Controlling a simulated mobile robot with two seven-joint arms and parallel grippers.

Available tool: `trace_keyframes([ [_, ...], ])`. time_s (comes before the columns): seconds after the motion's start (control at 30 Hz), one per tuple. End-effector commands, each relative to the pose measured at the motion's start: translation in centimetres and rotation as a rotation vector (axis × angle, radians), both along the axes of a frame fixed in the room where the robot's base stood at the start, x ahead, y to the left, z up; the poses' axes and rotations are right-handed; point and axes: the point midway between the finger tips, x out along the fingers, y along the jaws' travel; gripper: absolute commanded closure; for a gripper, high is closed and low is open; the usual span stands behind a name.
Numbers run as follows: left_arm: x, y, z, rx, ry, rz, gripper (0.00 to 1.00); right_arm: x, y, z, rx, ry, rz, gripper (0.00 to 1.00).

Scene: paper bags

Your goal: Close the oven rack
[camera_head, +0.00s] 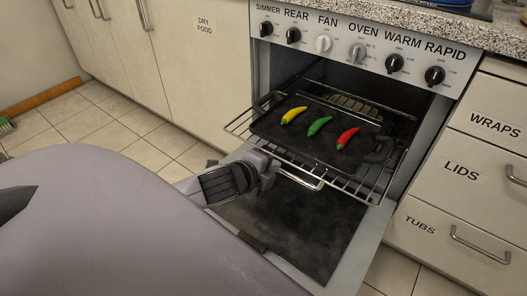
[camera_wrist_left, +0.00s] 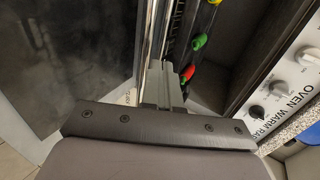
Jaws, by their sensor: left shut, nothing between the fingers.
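The oven rack (camera_head: 368,190) is a wire shelf slid part way out of the open oven, above the lowered oven door (camera_head: 300,225). A dark tray (camera_head: 345,168) lies on it with a yellow, a green and a red pepper. My left gripper (camera_head: 272,172) is shut and empty at the rack's front edge, near its left part. In the left wrist view its closed fingers (camera_wrist_left: 166,82) are right by the rack's front bars (camera_wrist_left: 149,40); I cannot tell whether they touch. My right gripper is not in view.
The control panel with knobs (camera_head: 358,52) is above the oven opening. Labelled drawers (camera_head: 465,170) stand to the right and a dry food cupboard (camera_head: 200,60) to the left.

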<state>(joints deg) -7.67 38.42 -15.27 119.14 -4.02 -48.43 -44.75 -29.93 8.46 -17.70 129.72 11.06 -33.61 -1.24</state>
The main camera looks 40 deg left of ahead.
Motion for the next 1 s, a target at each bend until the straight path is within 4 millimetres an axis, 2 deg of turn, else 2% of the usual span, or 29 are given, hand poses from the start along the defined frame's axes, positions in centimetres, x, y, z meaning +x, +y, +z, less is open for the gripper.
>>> trace_keyframes([
  [0.1, 1.5, 0.1, -1.0, 0.0, -0.003, 0.0, 1.0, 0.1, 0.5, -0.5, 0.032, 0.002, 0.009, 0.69],
  [0.3, 2.8, 0.1, -1.7, 0.0, -0.001, -0.001, 1.0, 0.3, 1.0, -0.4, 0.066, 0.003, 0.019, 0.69],
  [0.8, 3.2, 0.2, -1.8, 0.0, 0.0, -0.001, 1.0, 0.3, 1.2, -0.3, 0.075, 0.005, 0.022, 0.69],
  [1.0, 4.7, 0.3, -1.6, 0.0, -0.001, 0.001, 1.0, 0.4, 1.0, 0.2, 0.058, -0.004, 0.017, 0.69],
])
